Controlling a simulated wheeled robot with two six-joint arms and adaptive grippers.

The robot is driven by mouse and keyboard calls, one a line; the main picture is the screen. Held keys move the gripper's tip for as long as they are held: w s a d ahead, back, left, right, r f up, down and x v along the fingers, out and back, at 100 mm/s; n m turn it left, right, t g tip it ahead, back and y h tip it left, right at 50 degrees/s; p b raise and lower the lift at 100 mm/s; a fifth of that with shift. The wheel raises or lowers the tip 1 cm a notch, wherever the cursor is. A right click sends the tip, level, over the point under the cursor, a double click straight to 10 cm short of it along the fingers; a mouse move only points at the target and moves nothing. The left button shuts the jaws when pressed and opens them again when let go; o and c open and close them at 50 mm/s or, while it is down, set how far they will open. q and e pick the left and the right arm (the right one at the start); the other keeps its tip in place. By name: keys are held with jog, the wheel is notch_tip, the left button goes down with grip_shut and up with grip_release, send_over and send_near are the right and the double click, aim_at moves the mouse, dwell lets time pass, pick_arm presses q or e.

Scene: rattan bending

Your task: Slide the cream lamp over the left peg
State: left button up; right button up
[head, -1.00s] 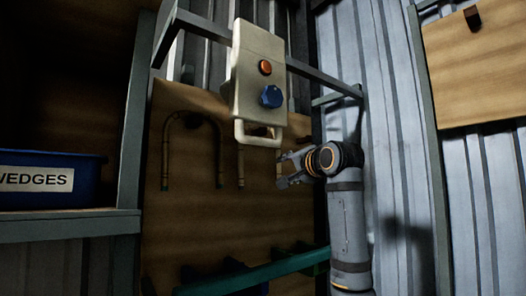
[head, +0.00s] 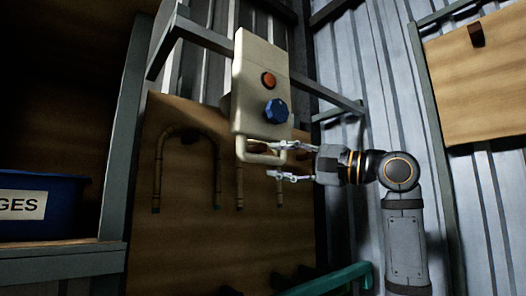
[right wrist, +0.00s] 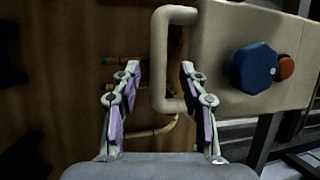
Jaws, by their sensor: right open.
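The only cream object I see is a box (head: 258,75) with an orange button, a blue knob and a loop handle (head: 262,159) at its lower end; I cannot tell whether it is the lamp. It also shows in the right wrist view (right wrist: 220,40). My right gripper (head: 273,160) is open, its fingers above and below the lower bar of the handle in the head view. In the right wrist view, the handle bar lies between the open fingertips (right wrist: 158,68); contact is not clear. No peg can be made out for certain. My left gripper is not in view.
An arched rattan cane (head: 160,165) is on the brown board (head: 185,240) behind. A grey metal frame (head: 322,93) runs behind the box. A blue bin (head: 65,195) stands on a shelf (head: 60,258) at left. A teal rail (head: 335,280) is low at right.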

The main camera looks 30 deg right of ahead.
aim_at(266, 159)
jog(key=p+x, duration=0.1)
jog(key=x, duration=0.3)
jog(key=shift+w+a, duration=0.1)
jog(key=shift+w+a+p, duration=0.15)
jog(key=shift+w+p, duration=0.15)
jog(key=shift+w, duration=0.05)
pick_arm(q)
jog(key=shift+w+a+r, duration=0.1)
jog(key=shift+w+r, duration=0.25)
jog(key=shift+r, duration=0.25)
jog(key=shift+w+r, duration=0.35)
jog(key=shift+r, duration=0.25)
pick_arm(e)
jog(key=shift+w, duration=0.1)
jog(key=c, duration=0.5)
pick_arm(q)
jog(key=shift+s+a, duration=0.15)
pick_arm(e)
grip_shut()
